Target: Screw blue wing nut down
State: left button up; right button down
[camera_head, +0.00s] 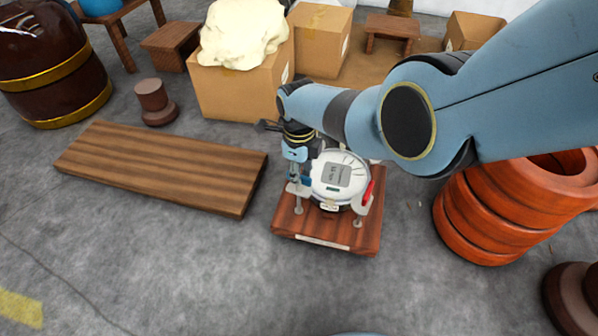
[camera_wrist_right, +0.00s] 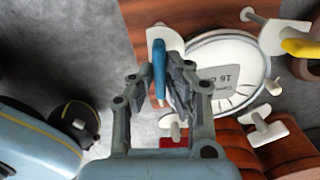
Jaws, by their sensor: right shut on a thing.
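A device with a round white face and a grey label (camera_head: 335,173) sits on a reddish wooden board (camera_head: 313,236), held by white clamp pieces on metal posts. My right gripper (camera_head: 299,178) reaches down at the device's left side. It is shut on the blue wing nut (camera_wrist_right: 158,68), which stands upright between the fingers in the right wrist view. In the head view the nut is mostly hidden by the gripper. A red wing nut (camera_head: 368,193) is at the device's right side. A yellow wing nut (camera_wrist_right: 302,48) shows in the right wrist view. My left gripper is not in view.
A long wooden plank (camera_head: 160,165) lies left of the board. Cardboard boxes (camera_head: 235,95) stand behind, one carrying a cream lump (camera_head: 240,35). Orange stacked rings (camera_head: 490,215) stand right, and a dark barrel (camera_head: 50,65) stands far left. The grey floor in front is clear.

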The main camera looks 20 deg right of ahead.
jog(key=shift+m, duration=0.3)
jog(key=c, duration=1.3)
grip_release()
jog(key=shift+c, duration=0.2)
notch_tip(320, 180, up, 12)
